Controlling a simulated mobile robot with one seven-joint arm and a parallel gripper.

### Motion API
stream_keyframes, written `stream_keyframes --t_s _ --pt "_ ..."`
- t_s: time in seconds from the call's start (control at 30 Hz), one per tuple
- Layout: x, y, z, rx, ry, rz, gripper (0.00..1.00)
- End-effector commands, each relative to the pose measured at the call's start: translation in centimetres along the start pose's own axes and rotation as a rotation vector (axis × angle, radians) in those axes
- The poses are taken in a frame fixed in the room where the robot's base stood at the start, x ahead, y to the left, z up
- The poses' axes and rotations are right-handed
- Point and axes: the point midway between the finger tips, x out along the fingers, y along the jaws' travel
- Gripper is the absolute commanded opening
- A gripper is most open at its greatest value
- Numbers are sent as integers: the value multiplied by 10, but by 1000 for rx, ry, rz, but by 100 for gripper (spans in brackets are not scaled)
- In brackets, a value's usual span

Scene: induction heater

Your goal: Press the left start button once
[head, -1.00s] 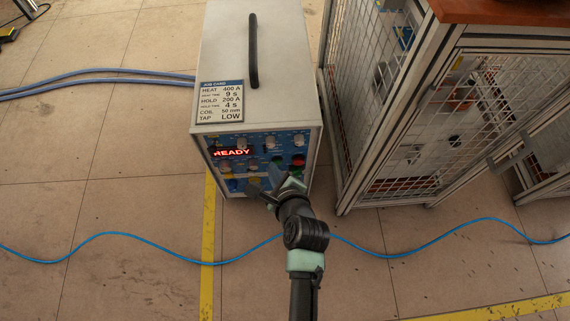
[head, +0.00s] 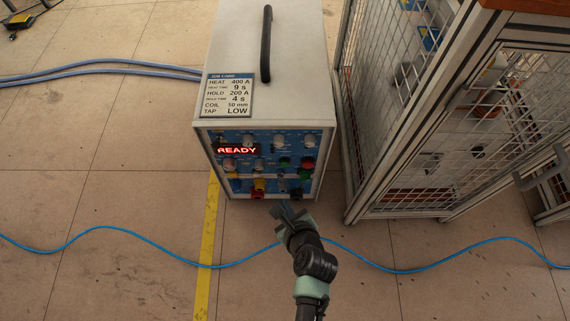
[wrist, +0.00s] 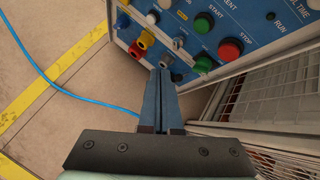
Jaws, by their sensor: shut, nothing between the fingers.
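The induction heater (head: 260,80) is a pale box with a blue front panel and a red display (head: 237,150) reading READY. A green button (head: 284,162) is on the right half of the panel, left of a red button (head: 308,162). In the wrist view the upper green button (wrist: 203,22) is by a START label, and the red one (wrist: 230,48) by STOP. A second green button (wrist: 202,64) sits below the red one. My gripper (head: 287,210) is shut and empty, low in front of the panel. In the wrist view its fingertips (wrist: 161,76) overlap the panel's lower edge; contact is not clear.
Coloured sockets, such as a yellow one (wrist: 147,39), and knobs surround the buttons. A mesh cage (head: 400,130) stands close on the right. A blue cable (head: 110,230) crosses the floor beneath my arm.

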Motion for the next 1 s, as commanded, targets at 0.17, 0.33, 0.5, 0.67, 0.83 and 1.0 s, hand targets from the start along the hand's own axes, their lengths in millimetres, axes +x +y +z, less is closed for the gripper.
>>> stream_keyframes --t_s 0.17,0.33,0.5,0.67,0.83,1.0 --pt "19 -11 11 -4 -3 -2 0" --pt "37 -23 22 -4 -3 -1 0" --pt "48 -34 35 -2 -1 0 0" --pt "54 -39 40 -2 0 0 0" --pt "56 -41 41 -2 0 0 0" --pt "56 -41 41 -2 0 0 0"
